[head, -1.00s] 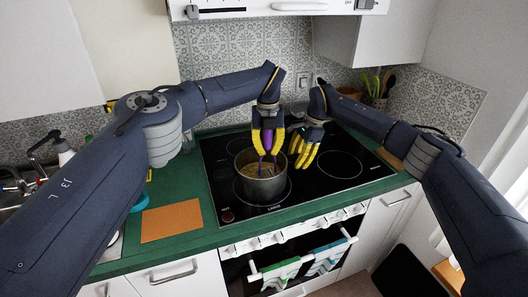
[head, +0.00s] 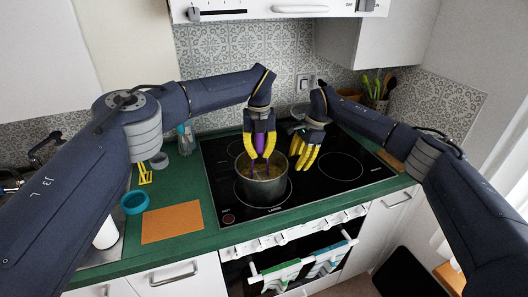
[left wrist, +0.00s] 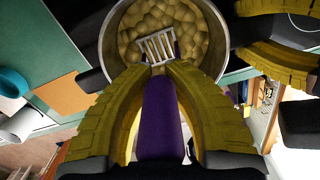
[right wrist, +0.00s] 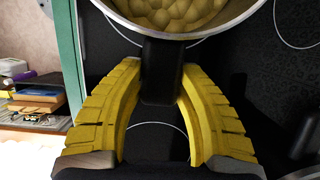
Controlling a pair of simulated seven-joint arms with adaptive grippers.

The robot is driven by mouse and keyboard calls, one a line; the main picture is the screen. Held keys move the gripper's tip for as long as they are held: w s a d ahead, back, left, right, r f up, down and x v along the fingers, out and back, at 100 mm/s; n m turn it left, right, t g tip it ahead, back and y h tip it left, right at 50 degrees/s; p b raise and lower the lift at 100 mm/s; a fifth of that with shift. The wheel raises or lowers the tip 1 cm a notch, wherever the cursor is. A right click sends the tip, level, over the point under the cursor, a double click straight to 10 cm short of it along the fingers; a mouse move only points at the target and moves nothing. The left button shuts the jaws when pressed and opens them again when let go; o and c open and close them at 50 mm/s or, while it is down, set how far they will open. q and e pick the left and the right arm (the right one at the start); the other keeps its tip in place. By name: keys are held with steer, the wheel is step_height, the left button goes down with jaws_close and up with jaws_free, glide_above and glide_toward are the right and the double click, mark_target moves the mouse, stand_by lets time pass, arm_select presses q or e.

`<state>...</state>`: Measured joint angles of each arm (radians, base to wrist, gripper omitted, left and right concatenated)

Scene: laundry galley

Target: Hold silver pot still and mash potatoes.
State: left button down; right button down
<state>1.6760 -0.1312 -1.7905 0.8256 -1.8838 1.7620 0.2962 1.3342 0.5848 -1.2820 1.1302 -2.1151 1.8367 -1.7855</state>
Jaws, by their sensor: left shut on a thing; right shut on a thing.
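The silver pot (head: 262,190) stands upright on the black hob. Yellowish potato lumps (left wrist: 203,35) fill its bottom in the left wrist view. The masher's purple handle (left wrist: 162,115) is between the fingers of my left gripper (head: 262,152), which is shut on it above the pot. The masher's pale slotted head (left wrist: 158,46) is inside the pot, over the potatoes; whether it presses into them I cannot tell. My right gripper (head: 307,165) is shut on the pot's black handle (right wrist: 160,72), at the pot's right side. The potatoes (right wrist: 172,12) also show in the right wrist view.
The black hob (head: 340,168) has clear room right of the pot. On the green counter to the left are an orange mat (head: 172,222), a teal bowl (head: 134,202) and a yellow stand (head: 145,174). A utensil holder (head: 377,103) stands back right. Towels (head: 328,258) hang below.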

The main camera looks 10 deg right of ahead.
arm_select(q)
steer(key=shift+f, duration=0.1)
stand_by(0.3)
steer(key=shift+f, duration=1.5)
steer(key=shift+r, duration=0.1)
steer(key=shift+d+r, duration=0.5)
steer(key=shift+r, duration=0.3)
steer(key=shift+d+r, duration=0.5)
steer(key=shift+r, duration=0.25)
steer(key=shift+f, duration=0.15)
steer(key=shift+f, duration=1.55)
